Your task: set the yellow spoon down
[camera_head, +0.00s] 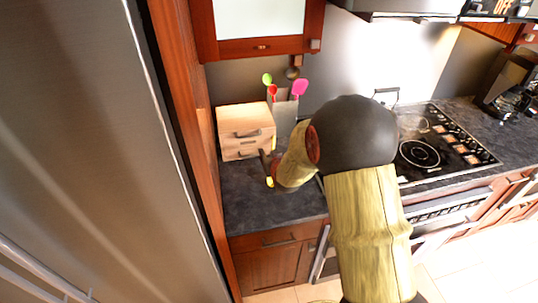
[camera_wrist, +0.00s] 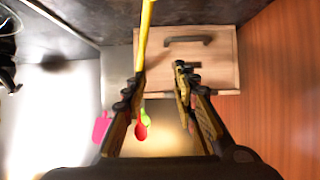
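The yellow spoon (camera_wrist: 146,35) shows in the wrist view as a thin yellow bar running from the top edge down to my left-hand fingertip. In the head view, a small yellow part of the spoon (camera_head: 270,182) shows low beside my gripper (camera_head: 268,162), against the dark counter (camera_head: 245,205). In the wrist view my gripper (camera_wrist: 160,80) has its fingers apart, with a clear gap between them. The spoon lies along the left-hand finger's side and is not pinched by both. Whether it touches that finger or rests fully on the counter is unclear.
A wooden drawer box (camera_head: 245,130) with dark handles stands close beside my gripper. Behind it a holder (camera_head: 283,115) has green, red and pink utensils. A black cooktop (camera_head: 440,145) is to the right. The tall fridge (camera_head: 90,150) and a wood panel bound the left.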

